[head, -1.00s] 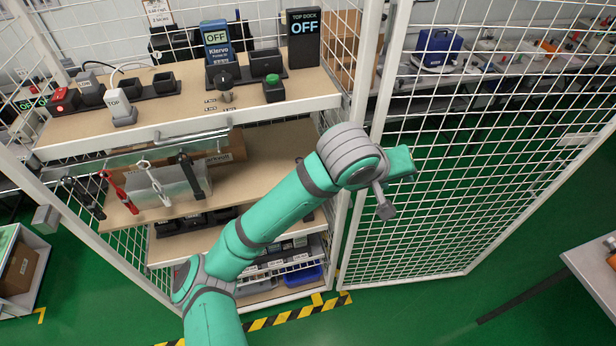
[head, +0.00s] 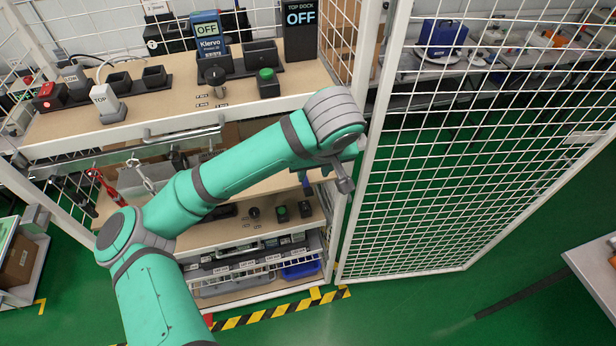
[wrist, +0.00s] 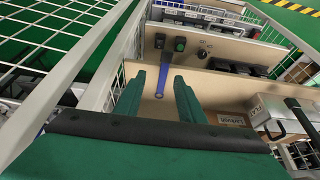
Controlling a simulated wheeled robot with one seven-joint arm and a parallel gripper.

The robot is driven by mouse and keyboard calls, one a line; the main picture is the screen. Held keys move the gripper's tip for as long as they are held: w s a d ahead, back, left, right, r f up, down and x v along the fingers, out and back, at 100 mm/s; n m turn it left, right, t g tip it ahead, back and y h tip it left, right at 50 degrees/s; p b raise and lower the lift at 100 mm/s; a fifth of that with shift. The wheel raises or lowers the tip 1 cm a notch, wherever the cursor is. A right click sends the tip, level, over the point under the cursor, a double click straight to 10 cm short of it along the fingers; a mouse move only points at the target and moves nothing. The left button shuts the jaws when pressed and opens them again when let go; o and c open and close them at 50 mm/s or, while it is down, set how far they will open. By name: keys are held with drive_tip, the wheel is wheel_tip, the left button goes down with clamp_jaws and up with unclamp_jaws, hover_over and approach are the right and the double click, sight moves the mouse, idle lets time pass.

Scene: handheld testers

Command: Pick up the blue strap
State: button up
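The blue strap (wrist: 163,80) shows in the wrist view as a narrow blue strip with a rounded near end, against the tan shelf. A small blue piece, likely the strap, shows in the head view (head: 307,187) just below my wrist. My gripper (wrist: 158,82) is open, with one green finger on each side of the strap in the picture. No contact with the strap shows, and I cannot tell whether the strap lies between the fingers or beyond them.
The upper shelf (head: 180,113) holds docks and testers, with a metal rail (head: 185,135) below it. Red (head: 108,186) and white (head: 140,175) hanging items are left. A mesh panel (head: 480,170) stands close right of my wrist. A carton (wrist: 270,112) shows on the shelf.

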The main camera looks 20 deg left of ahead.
sight(306, 185)
drive_tip(key=shift+a+f, duration=0.6)
drive_tip(key=shift+a, duration=0.1)
drive_tip(key=shift+x, duration=2.6)
drive_tip(key=shift+w, duration=0.1)
drive_tip(key=shift+c, duration=0.2)
clamp_jaws()
